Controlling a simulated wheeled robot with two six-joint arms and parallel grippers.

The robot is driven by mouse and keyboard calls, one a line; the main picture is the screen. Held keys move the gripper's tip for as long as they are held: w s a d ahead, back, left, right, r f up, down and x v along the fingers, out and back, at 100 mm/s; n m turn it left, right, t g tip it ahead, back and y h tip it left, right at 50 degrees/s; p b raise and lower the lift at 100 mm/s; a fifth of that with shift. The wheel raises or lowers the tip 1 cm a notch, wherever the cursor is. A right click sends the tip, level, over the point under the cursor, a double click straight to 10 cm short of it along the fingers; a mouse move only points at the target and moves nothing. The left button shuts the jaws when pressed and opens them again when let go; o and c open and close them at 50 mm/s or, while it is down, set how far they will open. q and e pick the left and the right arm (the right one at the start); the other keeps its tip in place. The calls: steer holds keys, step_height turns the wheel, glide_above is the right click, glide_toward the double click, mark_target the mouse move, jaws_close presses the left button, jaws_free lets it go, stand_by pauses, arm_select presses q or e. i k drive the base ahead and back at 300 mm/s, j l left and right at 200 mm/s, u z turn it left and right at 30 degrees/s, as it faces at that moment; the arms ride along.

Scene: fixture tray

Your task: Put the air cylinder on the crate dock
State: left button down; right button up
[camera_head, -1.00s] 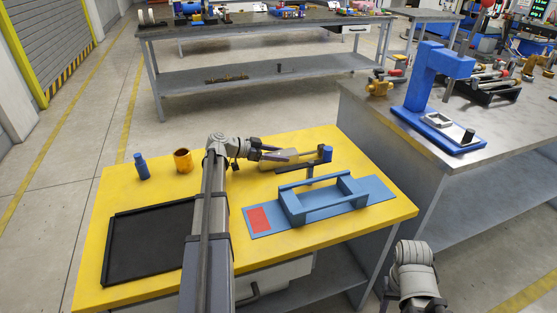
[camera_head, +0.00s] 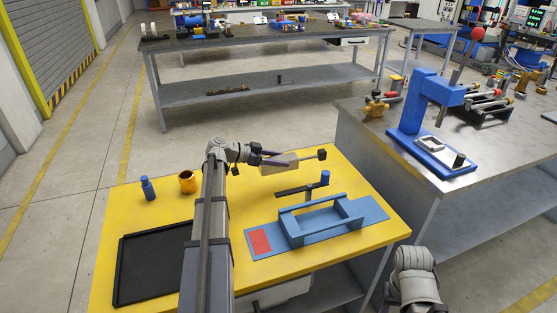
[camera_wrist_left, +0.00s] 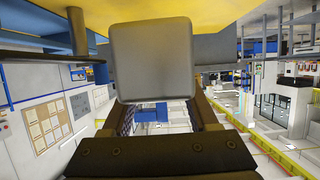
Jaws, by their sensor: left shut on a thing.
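The air cylinder (camera_head: 284,164), a pale squarish body with a thin rod and dark end, is in my left gripper (camera_head: 263,158) in the head view. The gripper is shut on it and holds it above the yellow table. In the left wrist view its grey square end (camera_wrist_left: 150,62) fills the space between the fingers. The crate dock (camera_head: 290,240), a blue open frame on a flat blue plate with a red patch, lies below and right of the cylinder, apart from it. My right gripper is out of view; only part of that arm shows.
A post with a dark bar and blue cap (camera_head: 325,178) stands behind the dock. A black tray (camera_head: 120,270), a blue bottle (camera_head: 148,189) and an orange cup (camera_head: 187,182) are on the yellow table (camera_head: 110,220). A grey bench with a blue press (camera_head: 415,105) stands to the right.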

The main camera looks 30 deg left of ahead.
mark_target(152, 262)
steer(key=k+j, duration=1)
steer(key=k, duration=0.2)
